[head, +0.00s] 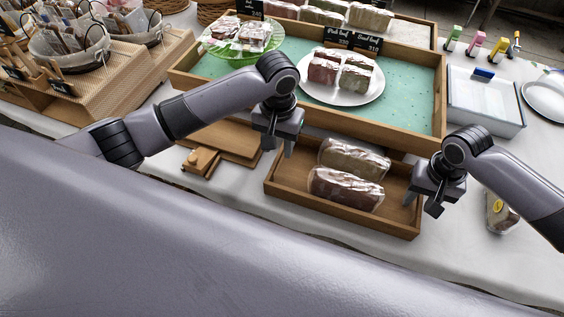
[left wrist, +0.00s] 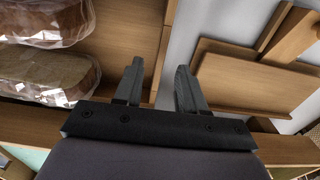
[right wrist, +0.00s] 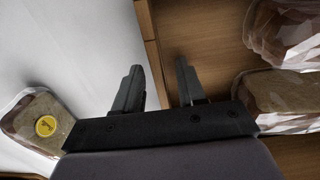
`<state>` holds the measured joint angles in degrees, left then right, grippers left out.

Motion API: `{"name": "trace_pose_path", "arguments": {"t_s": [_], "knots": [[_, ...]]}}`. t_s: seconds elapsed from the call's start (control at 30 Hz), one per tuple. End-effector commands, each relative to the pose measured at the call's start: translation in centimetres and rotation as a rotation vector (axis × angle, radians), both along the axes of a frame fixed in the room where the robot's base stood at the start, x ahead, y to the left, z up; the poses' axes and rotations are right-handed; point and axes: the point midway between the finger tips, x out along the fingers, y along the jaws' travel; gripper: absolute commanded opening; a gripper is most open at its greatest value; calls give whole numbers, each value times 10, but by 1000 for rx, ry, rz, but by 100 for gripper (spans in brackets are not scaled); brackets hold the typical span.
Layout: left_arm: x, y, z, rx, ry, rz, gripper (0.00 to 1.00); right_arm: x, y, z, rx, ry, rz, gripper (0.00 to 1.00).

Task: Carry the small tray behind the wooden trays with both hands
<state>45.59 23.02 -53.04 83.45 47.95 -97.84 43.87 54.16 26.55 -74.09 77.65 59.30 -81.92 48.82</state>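The small wooden tray (head: 335,213) stands on the white-covered table in front of the larger wooden tray. It holds two wrapped loaves (head: 353,160) (head: 345,189). My left gripper (head: 279,149) is open at the tray's left end; in the left wrist view its fingers (left wrist: 158,85) stand apart with the tray's end wall (left wrist: 164,55) between them. My right gripper (head: 424,204) is open at the right end; in the right wrist view its fingers (right wrist: 158,85) stand either side of the other end wall (right wrist: 149,38). Neither gripper visibly clamps the wall.
The large wooden tray (head: 437,95) with a green lining is close behind, holding a plate (head: 373,92) of wrapped loaves. Wooden boards (head: 222,142) lie left of the small tray. A wrapped piece with a yellow sticker (head: 500,212) lies at right. A lidded box (head: 485,100) stands behind.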

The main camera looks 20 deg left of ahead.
Motion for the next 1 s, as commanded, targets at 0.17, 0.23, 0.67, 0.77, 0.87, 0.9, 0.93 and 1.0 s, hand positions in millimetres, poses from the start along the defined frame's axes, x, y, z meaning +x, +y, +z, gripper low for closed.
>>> {"name": "trace_pose_path", "arguments": {"t_s": [0.17, 0.23, 0.67, 0.77, 0.87, 0.9, 0.93, 1.0], "knots": [[1, 0, 40, -1, -4, 0, 40, 0, 0, 0, 0, 0, 0, 40], [0, 0, 52, 0, -3, 0, 40, 0, 0, 0, 0, 0, 0, 40], [0, 0, 75, 1, 0, 0, 40, 0, 0, 25, 2, -3, 2, 40], [0, 0, 75, 1, 0, 0, 40, 1, 1, 47, 3, -3, 2, 40], [0, 0, 75, 1, 0, 0, 40, 1, 0, 69, 2, -3, 1, 40], [0, 0, 75, 1, 0, 0, 40, 1, 0, 77, 2, -4, 1, 40], [0, 0, 75, 1, 0, 0, 40, 1, 0, 83, 1, -3, 0, 40], [0, 0, 74, 1, 0, 0, 40, 1, 0, 96, 2, -3, 1, 40]]}}
